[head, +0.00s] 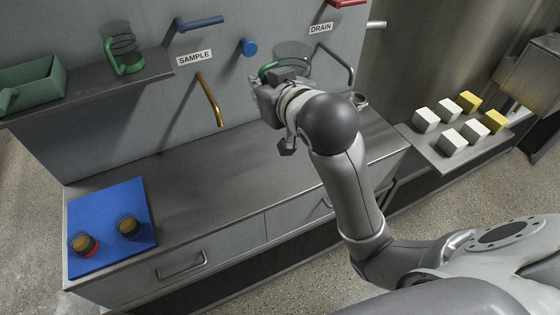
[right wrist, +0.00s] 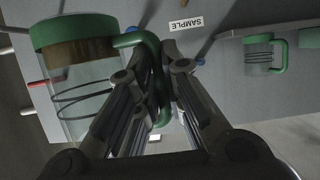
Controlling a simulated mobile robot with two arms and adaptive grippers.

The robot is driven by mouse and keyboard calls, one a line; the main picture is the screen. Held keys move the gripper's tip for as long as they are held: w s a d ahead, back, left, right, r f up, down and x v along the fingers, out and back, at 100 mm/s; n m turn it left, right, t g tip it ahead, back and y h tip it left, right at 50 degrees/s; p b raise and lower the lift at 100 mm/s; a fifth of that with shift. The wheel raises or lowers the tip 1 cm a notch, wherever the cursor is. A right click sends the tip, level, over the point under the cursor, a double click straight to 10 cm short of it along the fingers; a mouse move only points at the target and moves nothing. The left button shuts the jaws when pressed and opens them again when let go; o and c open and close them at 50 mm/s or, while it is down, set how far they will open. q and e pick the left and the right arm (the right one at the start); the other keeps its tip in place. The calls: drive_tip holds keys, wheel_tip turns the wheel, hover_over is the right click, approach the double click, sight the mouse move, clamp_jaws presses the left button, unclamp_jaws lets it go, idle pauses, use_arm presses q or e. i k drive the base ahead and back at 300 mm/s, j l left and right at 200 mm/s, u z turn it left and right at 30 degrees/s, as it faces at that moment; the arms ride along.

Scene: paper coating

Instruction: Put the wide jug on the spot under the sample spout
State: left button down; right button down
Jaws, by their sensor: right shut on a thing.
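The wide jug (head: 293,52) is clear with a green handle, held above the counter near the drain sign, partly hidden by my right gripper (head: 270,80). In the right wrist view the jug (right wrist: 80,85) shows a green end, a brownish band and dark rings. My right gripper (right wrist: 155,65) is shut on its green handle (right wrist: 158,85). The brass sample spout (head: 209,99) hangs from the wall left of the jug, below the sample sign (head: 195,58). The counter (head: 215,170) under it is bare; no marked spot is discernible. My left gripper is not in view.
A narrower green-handled jug (head: 122,48) and a green bin (head: 32,84) stand on the left shelf (head: 90,90). A grey drain pipe (head: 348,72) is close to my right gripper. White and yellow blocks lie right.

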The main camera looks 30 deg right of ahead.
sight(225, 174)
drive_tip(key=i+j+z, duration=0.1)
drive_tip(key=j+z, duration=0.25)
drive_tip(key=i+j+z, duration=0.1)
drive_tip(key=j+z, duration=0.15)
drive_tip(key=z, duration=0.15)
drive_tip(key=j+z, duration=0.35)
drive_tip(key=j, duration=1)
